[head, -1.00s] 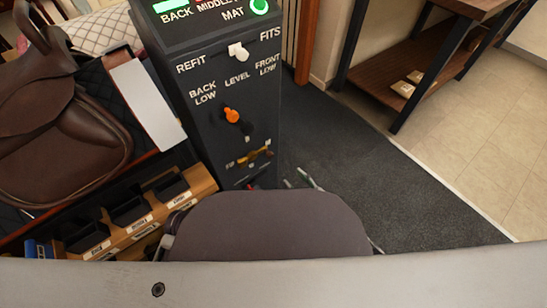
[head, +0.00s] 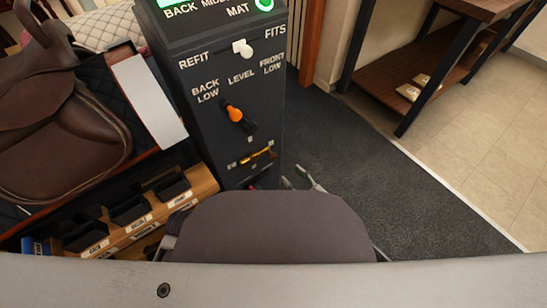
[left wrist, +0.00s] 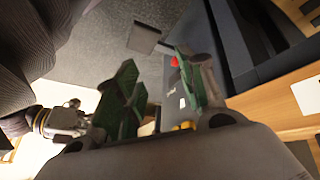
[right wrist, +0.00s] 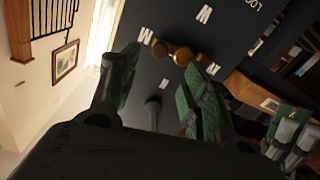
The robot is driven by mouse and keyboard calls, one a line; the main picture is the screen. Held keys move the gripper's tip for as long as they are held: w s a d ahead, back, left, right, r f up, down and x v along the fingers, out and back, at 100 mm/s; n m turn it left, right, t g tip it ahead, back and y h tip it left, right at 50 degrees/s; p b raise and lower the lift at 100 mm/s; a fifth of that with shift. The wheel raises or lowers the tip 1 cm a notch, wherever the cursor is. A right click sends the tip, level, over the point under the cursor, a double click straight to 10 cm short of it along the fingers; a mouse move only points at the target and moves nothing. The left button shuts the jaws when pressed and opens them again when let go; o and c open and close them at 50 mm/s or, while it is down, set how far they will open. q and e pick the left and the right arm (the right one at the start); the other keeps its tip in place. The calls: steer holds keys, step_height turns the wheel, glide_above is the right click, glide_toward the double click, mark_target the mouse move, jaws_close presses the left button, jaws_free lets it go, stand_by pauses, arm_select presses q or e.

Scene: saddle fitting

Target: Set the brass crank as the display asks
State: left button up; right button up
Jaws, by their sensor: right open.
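The brass crank (head: 258,157) is low on the front of the dark control pillar (head: 222,135). It also shows in the right wrist view (right wrist: 180,53), just beyond the fingertips. My right gripper (head: 302,180) is open, beside the pillar's lower right; its green-padded fingers (right wrist: 160,85) are apart, with nothing between them. My left gripper (left wrist: 160,85) is open and empty in the left wrist view and is not made out in the head view. The display (head: 200,4) on top is cut off by the frame; "BACK", part of a middle word and "MAT" show, with a green light by "MAT".
Above the crank are an orange-knobbed lever (head: 236,114) and a white switch (head: 242,48) between "REFIT" and "FITS". A brown saddle (head: 60,120) and a rack of labelled trays (head: 130,225) stand left. A wooden shelf table (head: 430,75) stands right. Dark floor is clear between.

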mark_target(275, 158)
steer(key=b+x, duration=0.3)
steer(key=x, duration=0.6)
steer(key=shift+w+a, duration=0.2)
steer(key=shift+w, duration=0.05)
steer(key=shift+w+a, duration=0.2)
steer(key=shift+w, duration=0.1)
arm_select(q)
step_height(275, 158, down, 8)
steer(key=d+t+h, duration=0.1)
steer(key=shift+d+r+n+b, duration=0.2)
steer(key=shift+n+b, duration=0.15)
steer(key=shift+n, duration=0.05)
arm_select(e)
steer(key=shift+x, duration=0.8)
arm_select(q)
steer(key=shift+w+r+t, duration=0.3)
steer(key=shift+w, duration=0.1)
arm_select(e)
steer(key=shift+f, duration=0.1)
jaws_close()
